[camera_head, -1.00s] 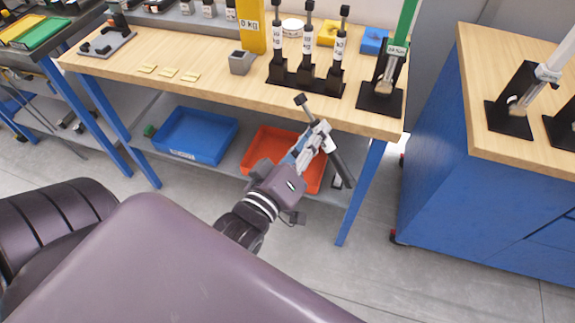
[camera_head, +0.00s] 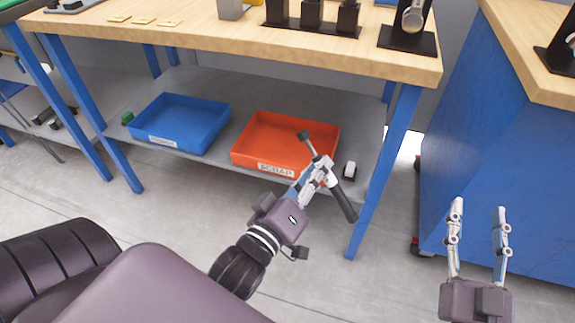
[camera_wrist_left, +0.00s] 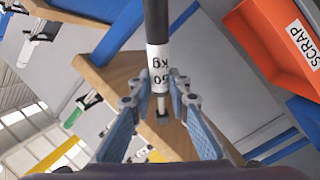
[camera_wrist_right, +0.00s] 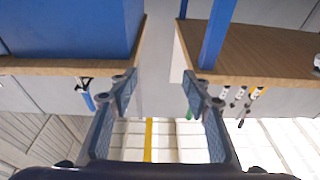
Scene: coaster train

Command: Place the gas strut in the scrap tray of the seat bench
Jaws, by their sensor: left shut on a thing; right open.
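My left gripper (camera_head: 322,178) is shut on the gas strut (camera_head: 343,202), a dark cylinder with a white label band and a rod ending in a dark square tip. The strut is tilted, in front of the lower shelf's edge. In the left wrist view the strut (camera_wrist_left: 157,28) runs between the fingers, its label partly covered. The orange-red scrap tray (camera_head: 245,150), labelled SCRAP, sits on the lower shelf. In the head view the rod tip overlaps the tray. The tray also shows in the left wrist view (camera_wrist_left: 262,45). My right gripper (camera_head: 478,222) is open and empty at the right.
A blue tray (camera_head: 150,126) stands left of the scrap tray on the shelf. A small white-and-dark object (camera_head: 349,171) lies right of it. The wooden bench top (camera_head: 200,38) overhangs the shelf, with a blue leg (camera_head: 384,170) at the right. A blue cabinet (camera_head: 455,140) stands further right.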

